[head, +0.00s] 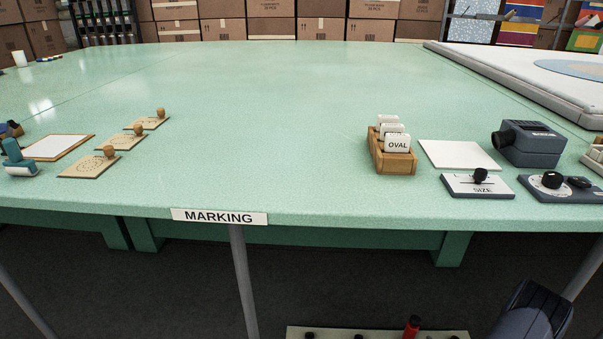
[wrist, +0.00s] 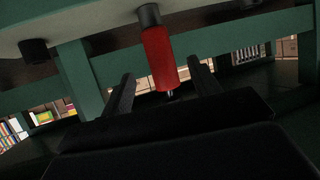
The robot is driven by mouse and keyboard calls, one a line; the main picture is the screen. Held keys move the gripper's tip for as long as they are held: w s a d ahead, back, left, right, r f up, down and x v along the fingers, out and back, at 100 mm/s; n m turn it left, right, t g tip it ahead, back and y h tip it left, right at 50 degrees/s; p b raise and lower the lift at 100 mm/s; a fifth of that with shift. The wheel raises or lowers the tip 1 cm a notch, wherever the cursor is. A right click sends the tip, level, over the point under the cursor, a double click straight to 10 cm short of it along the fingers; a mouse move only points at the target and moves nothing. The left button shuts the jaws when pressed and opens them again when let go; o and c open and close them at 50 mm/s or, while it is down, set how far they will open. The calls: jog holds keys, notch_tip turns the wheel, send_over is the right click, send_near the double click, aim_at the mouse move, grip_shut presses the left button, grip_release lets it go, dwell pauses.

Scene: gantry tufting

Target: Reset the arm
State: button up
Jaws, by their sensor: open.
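My gripper (wrist: 165,78) shows in the wrist view as two dark fingers, spread apart. A red cylinder with a dark end (wrist: 160,58) is seen between the fingers; I cannot tell how far it is from them, and neither finger is clearly closed on it. In the head view a dark grey-blue piece (head: 534,312), probably part of my arm, shows at the bottom right. The fingers are not in view there.
The green table (head: 270,110) has a MARKING label (head: 219,217) on its near edge. Stamps (head: 95,162) lie left; an OVAL card holder (head: 392,163), white pad (head: 458,154) and grey device (head: 528,143) stand right. A pale strip (head: 375,333) with a red item is below. The table's middle is clear.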

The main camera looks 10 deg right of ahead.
jog(key=b+x, duration=0.1)
jog(key=x, duration=0.3)
jog(key=b+x, duration=0.2)
jog(key=x, duration=0.2)
jog(key=shift+w+r, duration=0.15)
jog(key=shift+w, duration=0.15)
jog(key=shift+r, duration=0.15)
